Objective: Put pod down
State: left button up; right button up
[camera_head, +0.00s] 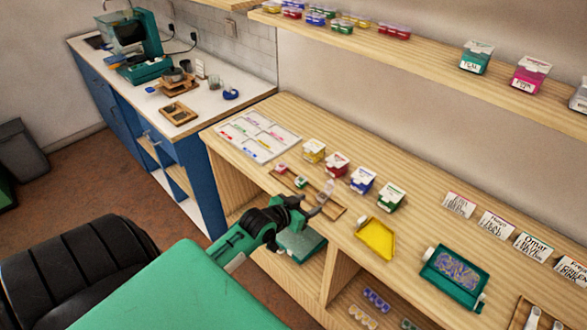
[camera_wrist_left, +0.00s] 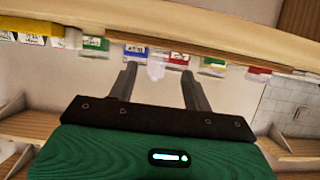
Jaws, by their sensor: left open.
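A small pale, translucent pod (camera_head: 327,187) is at the right part of a low wooden tray (camera_head: 338,213) on the bench. My left gripper (camera_head: 314,205) is open just in front of the pod, over the bench's front edge. In the left wrist view a pale blurred shape, likely the pod (camera_wrist_left: 156,70), shows between the two spread fingers (camera_wrist_left: 158,80), with no finger touching it there. My right gripper is not in view.
Yellow, red, blue and green labelled boxes (camera_head: 363,180) stand behind the tray. A yellow scoop tray (camera_head: 375,239) and a teal tray of beads (camera_head: 453,278) lie to the right. A white sorting sheet (camera_head: 258,136) lies to the left. A shelf (camera_head: 420,65) runs above.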

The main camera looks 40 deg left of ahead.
pick_arm(q)
jog(key=v, duration=0.6)
jog(key=shift+s+r+b, duration=0.25)
jog(key=shift+s+b, duration=0.1)
jog(key=shift+b, duration=0.1)
jog(key=s+f+g, duration=0.2)
jog(key=s+f, duration=0.2)
jog(key=f, duration=0.8)
jog(key=s+d+f+g+y, duration=0.15)
jog(key=s+f, duration=0.25)
jog(key=f, duration=0.9)
jog(key=s+f+g, duration=0.3)
jog(key=s+f, duration=0.1)
jog(key=f, duration=0.8)
jog(key=s+d+f+g, duration=0.2)
jog(key=s+f, duration=0.4)
jog(key=s, duration=0.3)
jog(key=s+d+f+m+g, duration=0.1)
jog(key=s+d+f, duration=0.3)
jog(key=s, duration=0.5)
jog(key=s+d+f+g, duration=0.3)
jog(key=s+f, duration=0.5)
jog(key=s, duration=0.2)
jog(key=shift+d+f+m, duration=0.15)
jog(key=shift+f+m, duration=0.25)
